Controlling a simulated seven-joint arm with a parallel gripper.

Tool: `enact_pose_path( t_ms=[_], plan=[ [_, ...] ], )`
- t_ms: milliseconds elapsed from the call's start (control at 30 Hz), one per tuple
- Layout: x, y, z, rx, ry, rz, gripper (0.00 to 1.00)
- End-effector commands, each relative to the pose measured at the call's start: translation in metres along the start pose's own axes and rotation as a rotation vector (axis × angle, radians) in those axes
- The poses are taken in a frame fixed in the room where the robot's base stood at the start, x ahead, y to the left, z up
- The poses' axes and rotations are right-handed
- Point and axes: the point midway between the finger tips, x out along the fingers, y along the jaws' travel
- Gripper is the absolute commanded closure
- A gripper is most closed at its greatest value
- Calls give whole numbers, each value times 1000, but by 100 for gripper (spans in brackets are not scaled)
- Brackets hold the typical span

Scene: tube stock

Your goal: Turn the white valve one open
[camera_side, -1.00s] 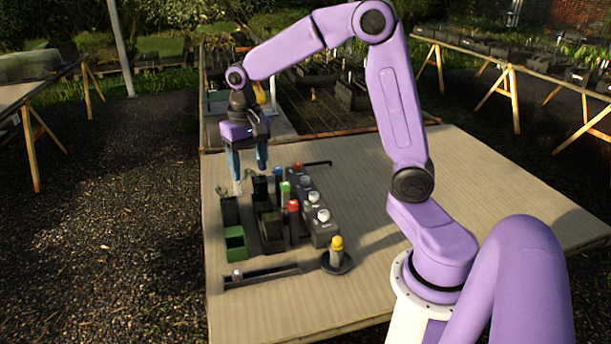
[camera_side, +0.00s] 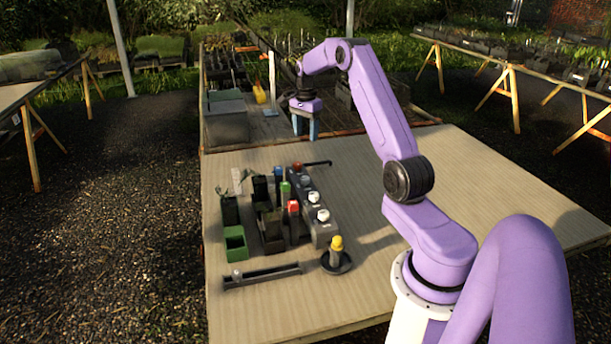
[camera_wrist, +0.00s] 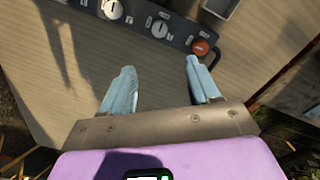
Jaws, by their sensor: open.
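A dark valve block (camera_side: 321,238) stands on the board with a row of round white valve knobs; one white knob (camera_side: 323,215) is at its near end and another (camera_side: 313,197) behind it. I cannot read which white valve is number one. My gripper (camera_side: 304,137) is open and empty, above the board beyond the block's far end. In the wrist view its fingertips (camera_wrist: 160,66) are apart, with the block ahead of them.
A black lever (camera_side: 318,163) sticks out right at the block's far end. Left of the block stand dark holders with coloured-cap tubes and a green bin (camera_side: 235,243). A yellow-topped post (camera_side: 336,247) on a round base stands nearer. The board's right side is clear.

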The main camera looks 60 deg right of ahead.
Motion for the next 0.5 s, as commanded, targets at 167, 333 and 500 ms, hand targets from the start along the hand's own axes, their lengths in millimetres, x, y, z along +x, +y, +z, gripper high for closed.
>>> enact_pose_path(
  t_ms=[167, 333, 500],
  plan=[
    [26, 1, 1, -2, -2, 5, 39],
    [58, 2, 1, -3, -3, 6, 39],
    [90, 1, 2, -4, -2, 5, 39]
  ],
)
